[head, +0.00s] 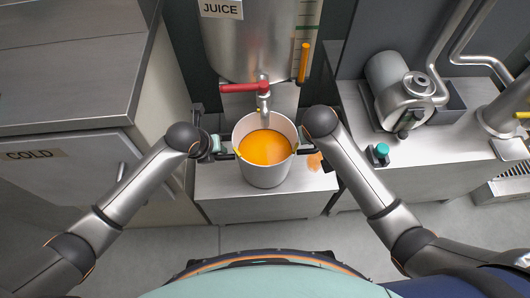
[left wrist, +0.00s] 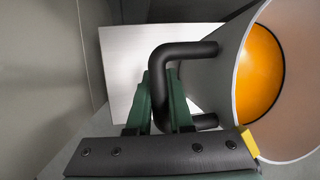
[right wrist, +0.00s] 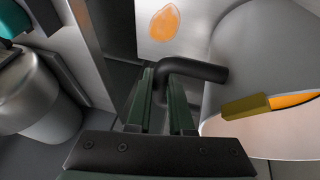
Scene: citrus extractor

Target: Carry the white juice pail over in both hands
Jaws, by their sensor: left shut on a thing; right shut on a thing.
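The white juice pail (head: 264,172) is upright under the tap of the juice tank, with orange juice (head: 265,147) inside. It is on or just over the metal stand; I cannot tell which. My left gripper (head: 220,148) is shut on the pail's left black handle, which shows in the left wrist view (left wrist: 158,75). My right gripper (head: 312,150) is shut on the right black handle, seen in the right wrist view (right wrist: 190,69). The pail wall also shows in the left wrist view (left wrist: 215,72) and the right wrist view (right wrist: 228,70).
The juice tank (head: 245,50) with a red-handled tap (head: 246,87) stands right behind and above the pail. An orange spill (head: 316,162) marks the metal stand (head: 285,204). A cabinet labelled COLD (head: 60,165) is at left. A pump (head: 402,88) sits on the right counter.

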